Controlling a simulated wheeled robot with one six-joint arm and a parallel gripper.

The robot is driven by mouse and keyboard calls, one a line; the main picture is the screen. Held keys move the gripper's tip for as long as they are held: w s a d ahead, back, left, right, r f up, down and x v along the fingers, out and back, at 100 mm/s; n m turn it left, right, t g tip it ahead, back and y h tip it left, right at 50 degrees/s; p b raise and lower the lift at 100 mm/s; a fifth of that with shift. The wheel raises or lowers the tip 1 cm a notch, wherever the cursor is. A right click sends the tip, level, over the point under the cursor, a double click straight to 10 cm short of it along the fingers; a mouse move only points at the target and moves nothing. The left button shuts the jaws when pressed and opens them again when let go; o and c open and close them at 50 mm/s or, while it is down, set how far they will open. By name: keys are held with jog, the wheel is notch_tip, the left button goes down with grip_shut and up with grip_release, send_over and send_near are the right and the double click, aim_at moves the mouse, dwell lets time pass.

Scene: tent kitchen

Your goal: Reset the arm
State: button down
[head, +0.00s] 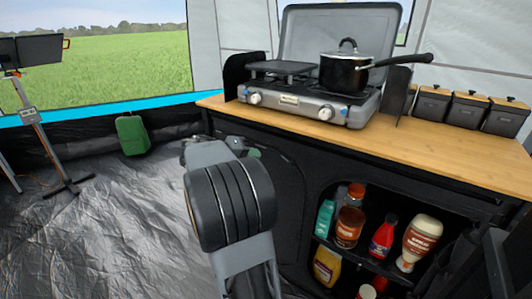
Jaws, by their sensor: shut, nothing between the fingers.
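My arm rises from the bottom middle of the head view, its large dark joint in front of the cabinet. At its far end, dark parts that look like my gripper (236,142) show small and partly hidden, just in front of the cabinet's front. It is shut and empty. The separate fingertips are hard to make out. My gripper is below the wooden countertop and apart from the stove and pot.
A camping stove (305,101) with a black pot (345,74) stands on the countertop (440,146). Black canisters (468,108) stand at right. Bottles, including a red one (382,237), fill the shelf. A green case (132,135) and a stand (46,150) are at left. Floor between is clear.

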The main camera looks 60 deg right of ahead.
jog(key=shift+p+v, duration=0.3)
jog(key=shift+v, duration=1.3)
